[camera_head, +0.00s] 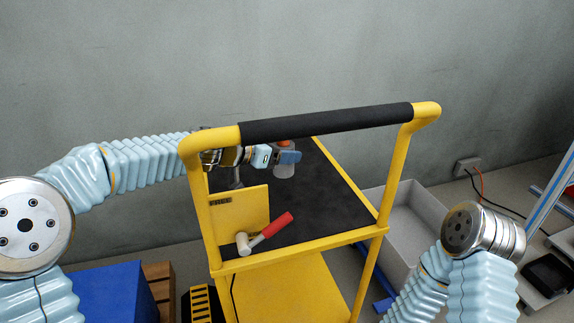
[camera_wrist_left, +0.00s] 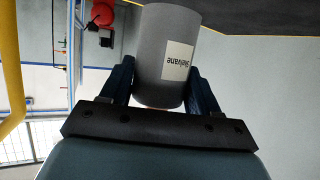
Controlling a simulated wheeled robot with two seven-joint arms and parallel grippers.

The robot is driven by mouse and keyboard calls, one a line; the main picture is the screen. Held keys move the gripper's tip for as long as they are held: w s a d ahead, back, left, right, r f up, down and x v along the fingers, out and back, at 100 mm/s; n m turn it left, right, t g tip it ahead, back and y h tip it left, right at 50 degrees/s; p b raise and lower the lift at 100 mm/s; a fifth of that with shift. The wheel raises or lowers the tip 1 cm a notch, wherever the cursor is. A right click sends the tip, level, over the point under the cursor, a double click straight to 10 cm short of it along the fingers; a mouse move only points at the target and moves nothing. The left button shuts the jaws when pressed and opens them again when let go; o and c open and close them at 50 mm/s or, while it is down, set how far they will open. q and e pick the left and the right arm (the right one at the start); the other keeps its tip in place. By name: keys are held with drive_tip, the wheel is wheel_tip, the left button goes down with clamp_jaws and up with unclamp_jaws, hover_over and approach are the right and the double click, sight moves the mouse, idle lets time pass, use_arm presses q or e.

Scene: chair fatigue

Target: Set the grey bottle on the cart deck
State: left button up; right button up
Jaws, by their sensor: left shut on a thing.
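The grey bottle (camera_head: 284,171), with an orange top, is over the far part of the cart's dark deck (camera_head: 325,200). My left gripper (camera_head: 288,157) reaches in from the left behind the yellow handle post and is shut on the bottle. In the left wrist view the grey bottle (camera_wrist_left: 165,50), with a white label, sits between both fingers of the left gripper (camera_wrist_left: 162,85). I cannot tell whether its base touches the deck. The bottle looks about upright. My right arm shows at the lower right; its gripper is out of view.
A mallet (camera_head: 262,234) with a red handle lies at the deck's near left, beside a yellow panel (camera_head: 240,210). The cart's black-gripped handle (camera_head: 325,122) spans above the deck. A grey bin (camera_head: 405,215) stands right of the cart, and a blue box (camera_head: 110,292) left. The deck's middle is clear.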

sight(287, 166)
use_arm(q)
drive_tip(key=shift+w+d+f, duration=0.25)
drive_tip(key=shift+d+f, duration=0.15)
drive_tip(key=shift+f, duration=0.05)
drive_tip(key=f, duration=0.2)
drive_tip(key=b, duration=0.1)
drive_tip(key=shift+w+d+f, duration=0.25)
drive_tip(key=shift+f, duration=0.6)
drive_tip(key=shift+f+b, duration=0.15)
drive_tip(key=shift+b, duration=0.2)
drive_tip(key=o, duration=1.4)
drive_tip(key=shift+o, duration=0.2)
